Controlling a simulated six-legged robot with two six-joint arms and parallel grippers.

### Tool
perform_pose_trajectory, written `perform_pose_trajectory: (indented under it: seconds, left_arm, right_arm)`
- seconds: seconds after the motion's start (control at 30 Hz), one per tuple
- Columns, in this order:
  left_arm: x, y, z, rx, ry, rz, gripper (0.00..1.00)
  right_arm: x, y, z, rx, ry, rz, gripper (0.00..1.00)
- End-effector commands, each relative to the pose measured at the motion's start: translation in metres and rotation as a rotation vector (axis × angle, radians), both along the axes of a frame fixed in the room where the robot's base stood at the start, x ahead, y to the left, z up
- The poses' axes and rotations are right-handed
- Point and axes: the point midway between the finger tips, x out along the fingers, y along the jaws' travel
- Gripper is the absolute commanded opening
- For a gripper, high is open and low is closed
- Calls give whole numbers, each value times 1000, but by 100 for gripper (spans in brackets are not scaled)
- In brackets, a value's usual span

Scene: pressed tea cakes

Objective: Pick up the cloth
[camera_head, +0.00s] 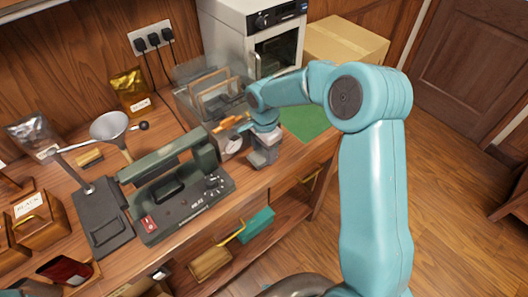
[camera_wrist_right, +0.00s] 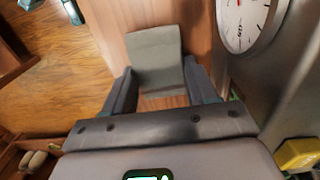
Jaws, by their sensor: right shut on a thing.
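The cloth (camera_wrist_right: 155,52) is a flat grey-green folded piece in the right wrist view. It sits between the two fingers of my right gripper (camera_wrist_right: 160,84), which is shut on it, and it extends beyond the fingertips. In the head view my right gripper (camera_head: 262,152) points down near the front edge of the wooden bench (camera_head: 281,172). The gripper largely hides the cloth there. My left gripper is not in view.
A dark green sealing machine (camera_head: 180,190) stands left of my right gripper. A clear-walled box (camera_head: 212,95) and a white oven (camera_head: 255,40) stand behind it. A round dial (camera_wrist_right: 246,20) is close on the right in the wrist view. A green mat (camera_head: 305,122) lies right.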

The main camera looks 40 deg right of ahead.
Motion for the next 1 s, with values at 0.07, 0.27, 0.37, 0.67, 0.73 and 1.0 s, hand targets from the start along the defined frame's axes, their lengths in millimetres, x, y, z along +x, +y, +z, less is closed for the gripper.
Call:
perform_pose_trajectory:
  seconds: [0.07,0.27,0.37,0.67,0.73,1.0]
  left_arm:
    - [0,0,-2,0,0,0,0]
    - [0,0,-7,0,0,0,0]
    - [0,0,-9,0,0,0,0]
    - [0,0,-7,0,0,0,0]
    - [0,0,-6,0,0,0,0]
    - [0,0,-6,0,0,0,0]
  right_arm:
    - [1,0,12,-2,-6,-1,24]
    - [2,0,62,-1,-10,0,24]
    - [2,0,95,-1,-10,1,24]
    - [1,0,171,-1,-5,1,24]
    - [1,0,181,-1,-4,1,24]
    - [0,0,193,0,-1,0,24]
